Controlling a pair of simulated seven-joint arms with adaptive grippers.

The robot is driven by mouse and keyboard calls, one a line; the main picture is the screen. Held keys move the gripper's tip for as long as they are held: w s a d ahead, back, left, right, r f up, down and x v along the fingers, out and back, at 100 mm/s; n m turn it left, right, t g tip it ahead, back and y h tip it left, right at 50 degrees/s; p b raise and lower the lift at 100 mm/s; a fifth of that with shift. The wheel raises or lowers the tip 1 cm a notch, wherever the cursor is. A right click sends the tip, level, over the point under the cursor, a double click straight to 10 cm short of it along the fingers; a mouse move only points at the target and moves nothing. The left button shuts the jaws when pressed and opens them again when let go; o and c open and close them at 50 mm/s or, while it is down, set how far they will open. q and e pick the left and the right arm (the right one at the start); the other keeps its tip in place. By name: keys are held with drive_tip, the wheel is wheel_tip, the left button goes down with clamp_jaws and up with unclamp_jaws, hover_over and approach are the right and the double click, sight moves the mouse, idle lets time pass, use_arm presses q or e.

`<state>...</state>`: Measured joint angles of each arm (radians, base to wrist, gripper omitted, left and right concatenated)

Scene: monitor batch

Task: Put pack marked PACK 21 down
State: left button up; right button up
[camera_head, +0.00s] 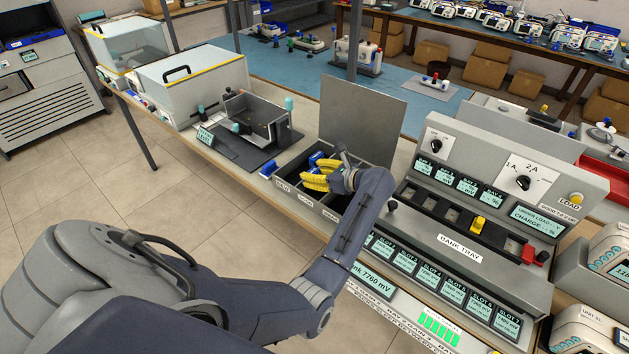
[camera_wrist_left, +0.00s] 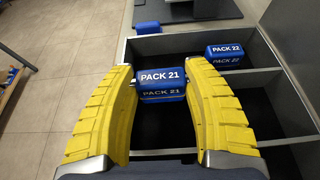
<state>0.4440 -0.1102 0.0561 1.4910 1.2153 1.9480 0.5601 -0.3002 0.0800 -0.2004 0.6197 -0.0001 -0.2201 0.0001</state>
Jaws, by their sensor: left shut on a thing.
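My left gripper (camera_head: 306,181) is over the divided dark bin (camera_head: 318,211) in the head view. In the left wrist view, its yellow fingers (camera_wrist_left: 160,78) are shut on the blue pack marked PACK 21 (camera_wrist_left: 161,86), one finger at each end. The label faces the camera and reads upright. Below the pack is a dark compartment; how far the pack is from its floor, I cannot tell. The blue pack marked PACK 22 (camera_wrist_left: 225,57) sits in a compartment to the right in the wrist view. My right gripper is in neither view.
Another blue pack (camera_wrist_left: 147,28) lies outside the bin, beside its wall. A grey upright panel (camera_head: 361,118) stands behind the bin. The bank tray console (camera_head: 463,246) is to the right, and a grey fixture (camera_head: 243,130) to the left. Dividers (camera_wrist_left: 205,152) separate the compartments.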

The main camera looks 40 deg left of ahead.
use_arm(q)
drive_tip(key=shift+f, duration=1.6)
drive_tip(key=shift+f, duration=0.15)
drive_tip(key=o, duration=0.9)
drive_tip(key=shift+o, duration=0.2)
drive_tip(key=shift+v, duration=2.8)
